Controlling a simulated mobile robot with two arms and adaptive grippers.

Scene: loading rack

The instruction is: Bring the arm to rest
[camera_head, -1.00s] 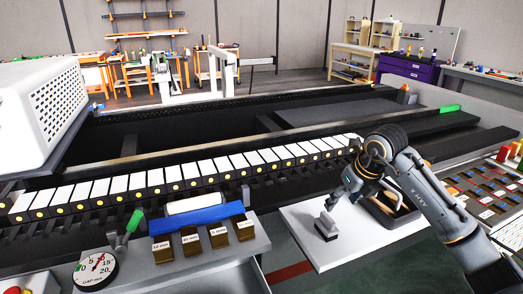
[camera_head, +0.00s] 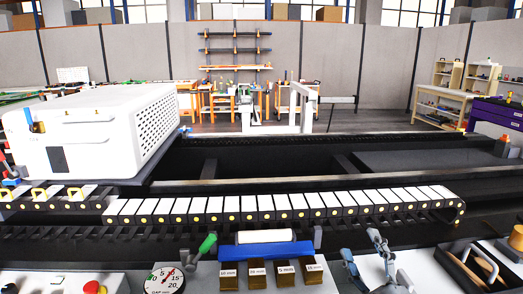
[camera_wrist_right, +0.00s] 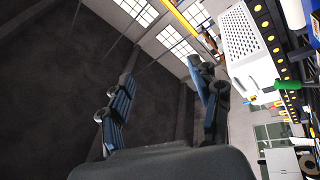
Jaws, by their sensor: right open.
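My right gripper (camera_head: 362,248) shows at the bottom right of the head view, in front of the row of white-topped blocks. Its fingers point up and stand apart, with nothing seen between them. In the right wrist view the two fingers of the gripper (camera_wrist_right: 160,75) are also spread, with only dark background between them. The rest of my right arm is mostly below the head view. My left gripper is in neither view.
A row of white-topped blocks (camera_head: 285,208) crosses the rack. A white perforated housing (camera_head: 100,135) stands at left. A dial gauge (camera_head: 165,281), green-handled lever (camera_head: 207,243) and blue bar (camera_head: 266,250) with labelled blocks are in front. A dark tray (camera_head: 478,268) lies right of my gripper.

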